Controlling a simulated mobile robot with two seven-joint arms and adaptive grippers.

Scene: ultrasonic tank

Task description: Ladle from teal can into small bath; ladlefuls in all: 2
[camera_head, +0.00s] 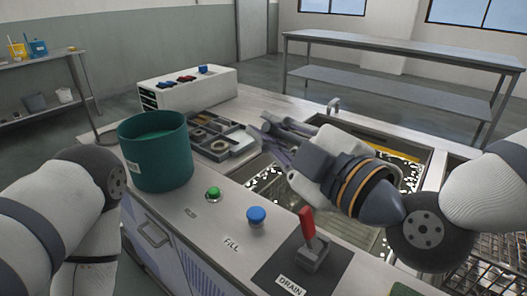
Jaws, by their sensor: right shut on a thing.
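The teal can (155,160) stands upright on the left of the counter, with teal contents showing below its rim. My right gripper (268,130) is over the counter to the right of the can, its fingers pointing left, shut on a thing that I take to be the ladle. The ladle itself is mostly hidden by the fingers and its bowl cannot be made out. A sunken metal bath (432,172) with speckled liquid lies under and behind my right arm, which hides much of it. My left arm shows at left, but its gripper is out of view.
A compartment tray (232,129) lies behind the can, before a white box (190,92). A green button (214,194), a blue button (256,216) and a red DRAIN lever (307,223) stand along the front. A wire basket (490,272) is at lower right.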

